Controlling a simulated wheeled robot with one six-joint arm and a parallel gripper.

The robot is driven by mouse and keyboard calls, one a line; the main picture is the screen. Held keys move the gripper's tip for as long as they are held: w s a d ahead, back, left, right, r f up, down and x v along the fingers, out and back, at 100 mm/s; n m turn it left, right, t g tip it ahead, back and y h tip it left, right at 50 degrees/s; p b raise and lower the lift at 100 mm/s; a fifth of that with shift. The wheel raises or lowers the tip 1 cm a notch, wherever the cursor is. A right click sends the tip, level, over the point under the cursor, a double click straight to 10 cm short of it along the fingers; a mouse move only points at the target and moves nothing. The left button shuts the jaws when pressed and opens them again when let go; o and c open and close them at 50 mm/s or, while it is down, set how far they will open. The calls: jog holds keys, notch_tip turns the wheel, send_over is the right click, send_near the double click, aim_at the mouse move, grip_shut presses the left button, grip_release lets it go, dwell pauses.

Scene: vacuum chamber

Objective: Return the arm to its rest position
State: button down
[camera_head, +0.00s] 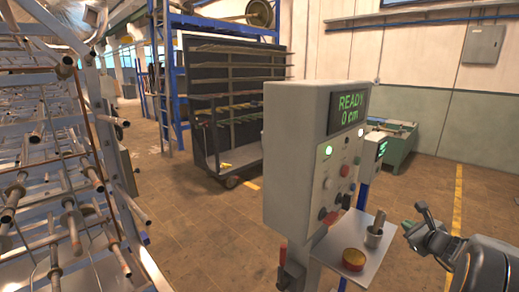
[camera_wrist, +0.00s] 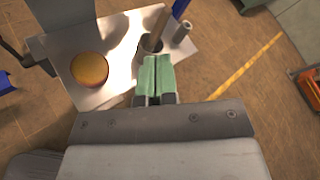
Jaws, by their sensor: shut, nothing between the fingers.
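My gripper (camera_head: 409,226) is at the right of the head view, just right of a small metal shelf. In the wrist view its green-padded fingers (camera_wrist: 156,76) are pressed together with nothing between them. My forearm reaches in from the lower right corner.
The shelf (camera_head: 350,277) also carries a round yellow-orange container (camera_head: 353,260). A grey control cabinet (camera_head: 303,150) reading "READY 0 cm" stands beside it. A metal rack (camera_head: 60,160) fills the left. A black cart (camera_head: 240,110) stands behind. Brown floor is open between.

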jog(key=s+a+f+n+g+y, duration=0.2)
jog(key=s+a+f+n+g, duration=0.15)
jog(key=a+n, duration=0.3)
jog(key=s+a+f+n+g+y, duration=0.2)
jog(key=s+a+f+n+g, duration=0.15)
jog(key=a+n, duration=0.3)
jog(key=s+a+r+n+g+h, duration=0.1)
jog(key=s+a+r+n+h, duration=0.1)
jog(key=s+a+n, duration=0.5)
jog(key=s+a+r+n+g+h, duration=0.2)
jog(key=s+a+n, duration=0.5)
jog(key=a+n, duration=0.2)
jog(key=shift+s+r+h, duration=0.15)
jog(key=shift+s+h, duration=0.1)
jog(key=shift+h, duration=0.15)
